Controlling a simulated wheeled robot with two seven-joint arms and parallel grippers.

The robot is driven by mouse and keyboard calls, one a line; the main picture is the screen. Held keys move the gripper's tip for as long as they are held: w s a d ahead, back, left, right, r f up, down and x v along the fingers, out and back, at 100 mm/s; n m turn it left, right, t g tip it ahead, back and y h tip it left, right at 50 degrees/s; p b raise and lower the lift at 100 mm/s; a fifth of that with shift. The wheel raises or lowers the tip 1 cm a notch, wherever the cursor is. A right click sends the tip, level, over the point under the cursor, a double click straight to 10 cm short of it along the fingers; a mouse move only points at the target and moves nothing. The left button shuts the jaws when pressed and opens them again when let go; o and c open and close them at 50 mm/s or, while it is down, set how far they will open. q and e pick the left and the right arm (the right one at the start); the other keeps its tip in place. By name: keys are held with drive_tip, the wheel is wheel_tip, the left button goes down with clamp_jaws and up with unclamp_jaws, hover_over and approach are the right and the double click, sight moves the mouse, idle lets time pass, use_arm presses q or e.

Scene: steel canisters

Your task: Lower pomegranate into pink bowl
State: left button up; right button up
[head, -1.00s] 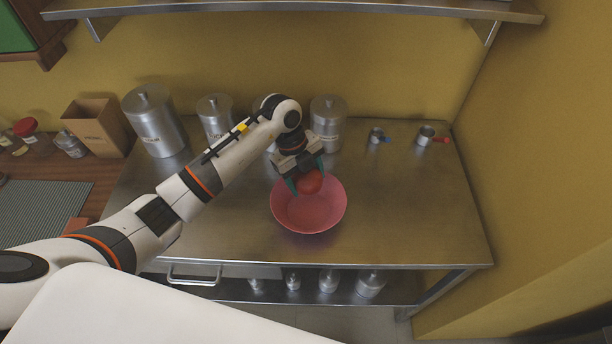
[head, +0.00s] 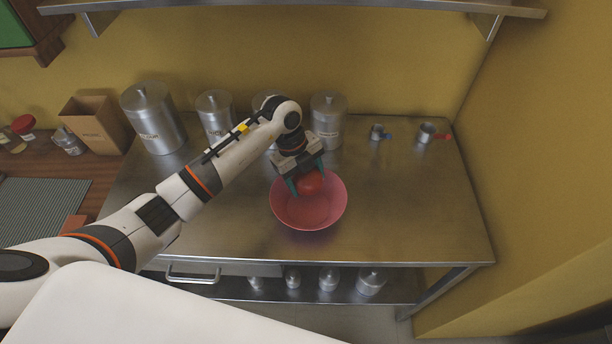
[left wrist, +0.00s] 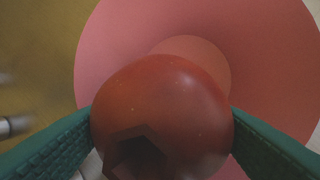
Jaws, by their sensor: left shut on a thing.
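The red pomegranate (head: 310,182) is between the fingers of my left gripper (head: 306,184), which is shut on it. It overlaps the back part of the pink bowl (head: 308,214) in the head view. The bowl stands on the steel table. In the left wrist view the pomegranate (left wrist: 160,115) fills the space between the two green fingers, with the pink bowl (left wrist: 270,60) beyond it. Whether the fruit touches the bowl cannot be told. My right gripper is not in view.
Several steel canisters (head: 152,118) stand along the back of the steel table (head: 410,205). The table's right side is clear. A shelf (head: 300,9) hangs above.

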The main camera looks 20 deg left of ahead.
use_arm(q)
drive_tip(key=shift+f+b, duration=0.35)
drive_tip(key=shift+f, duration=0.25)
idle(0.3)
drive_tip(key=o, duration=1.2)
drive_tip(key=b+v, duration=0.2)
drive_tip(key=v, duration=1)
